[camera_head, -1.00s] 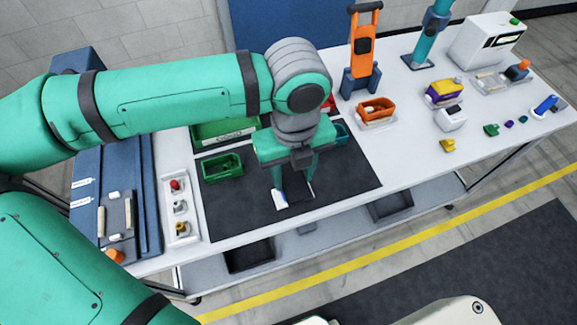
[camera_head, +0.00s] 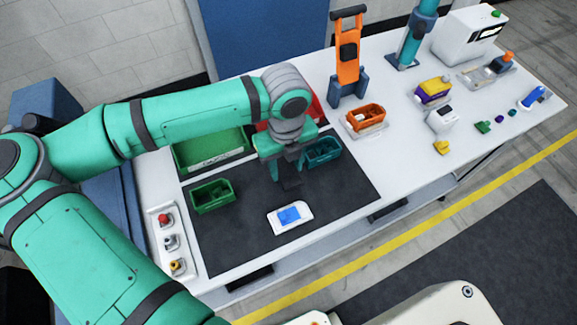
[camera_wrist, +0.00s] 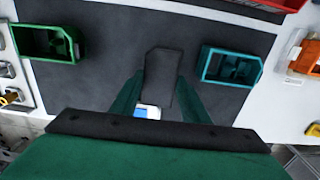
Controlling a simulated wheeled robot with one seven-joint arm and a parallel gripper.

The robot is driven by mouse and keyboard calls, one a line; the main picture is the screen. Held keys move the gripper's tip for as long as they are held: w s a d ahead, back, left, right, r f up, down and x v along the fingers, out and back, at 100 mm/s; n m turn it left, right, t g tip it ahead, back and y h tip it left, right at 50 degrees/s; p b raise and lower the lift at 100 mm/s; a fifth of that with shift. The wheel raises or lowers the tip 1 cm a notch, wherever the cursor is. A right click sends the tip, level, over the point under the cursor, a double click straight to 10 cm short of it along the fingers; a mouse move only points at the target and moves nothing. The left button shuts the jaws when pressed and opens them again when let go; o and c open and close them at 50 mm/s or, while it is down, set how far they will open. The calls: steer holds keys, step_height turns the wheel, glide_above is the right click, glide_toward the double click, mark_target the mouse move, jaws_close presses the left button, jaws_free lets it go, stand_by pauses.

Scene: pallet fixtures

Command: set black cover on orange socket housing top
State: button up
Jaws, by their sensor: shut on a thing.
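The black cover (camera_wrist: 160,72), a flat dark plate, is held between the fingers of my gripper (camera_wrist: 160,90) in the wrist view. In the head view my gripper (camera_head: 287,172) points down over the dark mat, and the cover (camera_head: 291,184) shows as a dark shape under it, hard to separate from the mat. The orange socket housing (camera_head: 366,117) sits on a white fixture to the right of my gripper and farther back, apart from it. It shows partly at the right edge of the wrist view (camera_wrist: 305,57).
A white device with a blue screen (camera_head: 290,217) lies on the mat (camera_head: 335,205). A green bin (camera_head: 212,196) stands left and a teal bin (camera_head: 322,151) stands close right of my gripper. An orange upright stand (camera_head: 348,62) rises behind the housing. Front right mat is clear.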

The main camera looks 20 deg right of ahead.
mark_target(285, 169)
step_height(285, 169, down, 3)
steer(key=shift+w+a+r, duration=0.1)
steer(key=shift+w+r, duration=0.05)
steer(key=shift+r, duration=0.05)
steer(key=shift+f, duration=0.4)
steer(key=shift+f, duration=0.1)
steer(key=o, duration=1)
